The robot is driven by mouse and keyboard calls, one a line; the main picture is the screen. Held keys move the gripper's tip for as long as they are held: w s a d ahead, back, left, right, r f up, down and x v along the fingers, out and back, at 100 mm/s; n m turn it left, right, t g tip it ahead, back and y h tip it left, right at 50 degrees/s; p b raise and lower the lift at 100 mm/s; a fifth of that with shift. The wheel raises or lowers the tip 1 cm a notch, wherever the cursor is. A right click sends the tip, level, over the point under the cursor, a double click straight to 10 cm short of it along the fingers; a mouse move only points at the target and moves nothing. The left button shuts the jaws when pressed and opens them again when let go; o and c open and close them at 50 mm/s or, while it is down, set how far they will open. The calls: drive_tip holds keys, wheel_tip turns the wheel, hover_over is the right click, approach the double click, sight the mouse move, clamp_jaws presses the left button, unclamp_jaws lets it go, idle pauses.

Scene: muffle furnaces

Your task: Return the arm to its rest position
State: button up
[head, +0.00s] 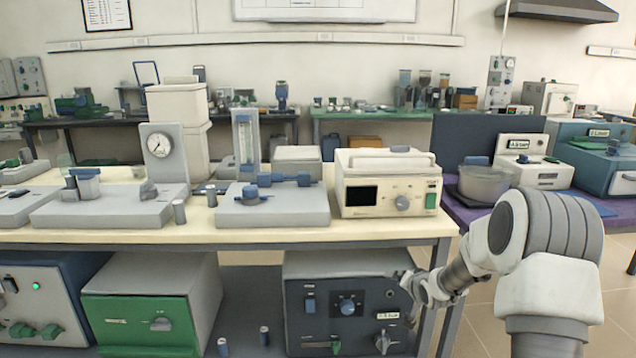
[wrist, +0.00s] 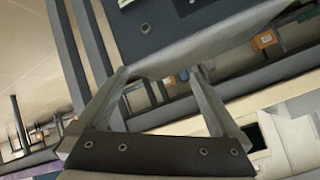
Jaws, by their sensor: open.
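My arm reaches in from the right of the head view, and its end, my gripper (head: 412,287), is low beside the right front of a dark blue-grey furnace (head: 349,335) under the bench. In the wrist view my gripper (wrist: 158,72) has its two fingers spread apart, with nothing held between them. A dark panel with knobs (wrist: 160,22) and a pale grey face lie just beyond the fingertips. I cannot tell whether the fingers touch it. The wrist view is strongly tilted.
The bench (head: 130,236) holds a cream instrument (head: 389,184) and grey devices; its right leg stands close to my arm. A green-fronted furnace (head: 150,310) is left of the dark one. A purple table (head: 470,213) is behind my arm. Open floor (head: 480,325) shows at lower right.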

drive_tip(key=s+a+r+n+g+h, duration=0.2)
drive_tip(key=s+a+r+n+g, duration=0.15)
drive_tip(key=s+r, duration=1.45)
drive_tip(key=s+a+r+n+g+y, duration=0.1)
drive_tip(key=s+a, duration=0.2)
drive_tip(key=s, duration=1)
drive_tip(key=s+a+r+n+g, duration=0.1)
drive_tip(key=s+a, duration=0.1)
drive_tip(key=s, duration=1)
wheel_tip(320, 180, up, 28)
drive_tip(key=p, duration=2.8)
drive_tip(key=shift+s+a+r+p, duration=0.15)
drive_tip(key=shift+s+r+p, duration=0.05)
drive_tip(key=shift+p, duration=0.1)
